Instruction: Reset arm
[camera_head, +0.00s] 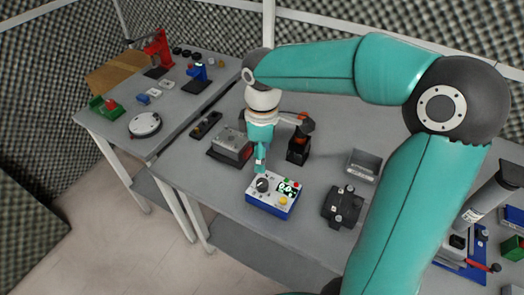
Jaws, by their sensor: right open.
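My right arm comes in from the right and bends over to the left in big teal links with dark joints. Its wrist hangs down over the middle of the near table. My right gripper (260,163) points down just behind a blue and white control box (272,196) with a dark knob and coloured buttons. The gripper is open, and nothing shows held in it. Whether the fingertips touch the box cannot be told from this angle. My left gripper is out of view.
Near the wrist stand a grey block-like device (231,146) and a black and orange device (298,150). A grey bin (364,165) and a dark fixture (343,206) stand right of the box. The left table (180,105) holds a red press (158,50) and a round disc (144,125).

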